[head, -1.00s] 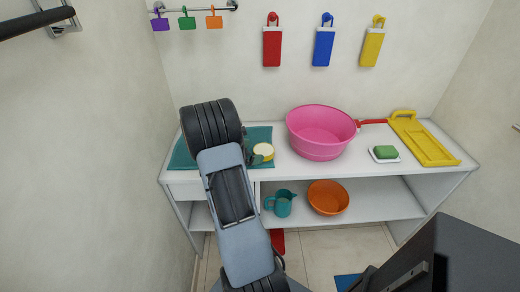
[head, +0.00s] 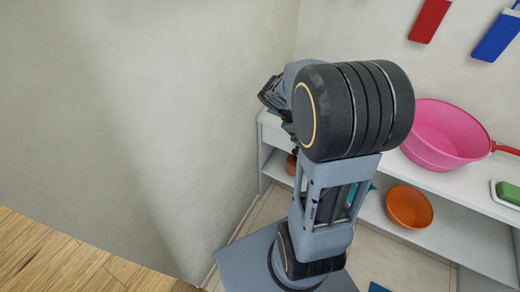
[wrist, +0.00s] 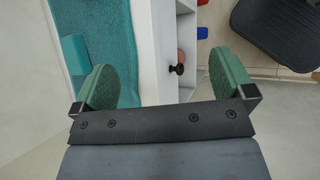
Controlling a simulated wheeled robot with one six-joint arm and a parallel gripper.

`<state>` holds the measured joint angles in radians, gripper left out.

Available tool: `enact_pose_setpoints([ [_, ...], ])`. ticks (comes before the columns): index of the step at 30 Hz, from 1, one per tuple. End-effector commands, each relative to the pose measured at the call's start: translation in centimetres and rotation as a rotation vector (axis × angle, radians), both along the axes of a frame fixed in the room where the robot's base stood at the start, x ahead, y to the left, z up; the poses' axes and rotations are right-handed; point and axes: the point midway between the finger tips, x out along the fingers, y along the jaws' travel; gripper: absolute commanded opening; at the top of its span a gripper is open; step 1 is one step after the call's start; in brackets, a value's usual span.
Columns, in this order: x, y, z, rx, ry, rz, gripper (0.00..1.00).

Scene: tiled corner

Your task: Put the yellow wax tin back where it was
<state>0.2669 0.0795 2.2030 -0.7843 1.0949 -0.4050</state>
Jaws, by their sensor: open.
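I cannot see the yellow wax tin in the current views; my arm covers much of the white counter in the head view. In the wrist view my gripper (wrist: 162,76) is open and empty, its two green pads wide apart. It is over the left part of the counter's front edge. A teal mat (wrist: 112,60) lies on the counter, left of and partly under the left pad. A dark round knob (wrist: 178,69) shows between the pads, lower down.
A teal block (wrist: 75,54) is on the mat. In the head view a pink basin (head: 440,135) stands on the counter, with a green soap bar (head: 508,192) to its right. An orange bowl (head: 409,207) is on the lower shelf. A bare wall (head: 150,100) is close on the left.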

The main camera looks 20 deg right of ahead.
Motion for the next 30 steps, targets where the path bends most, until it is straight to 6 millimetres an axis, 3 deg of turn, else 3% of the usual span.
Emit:
enact_pose_setpoints([
  [1, -0.5, 3.0, 0.7, 0.062, -0.119, -0.05, 1.0],
  [6, -2.1, 11.3, 1.7, 0.307, -0.433, -0.252, 1.0],
  [12, -3.7, 17.4, 2.7, 0.535, -0.623, -0.432, 1.0],
  [18, -4.2, 19.5, 3.1, 0.625, -0.677, -0.504, 1.0],
  [30, -4.3, 19.6, 3.9, 0.631, -0.681, -0.507, 1.0],
])
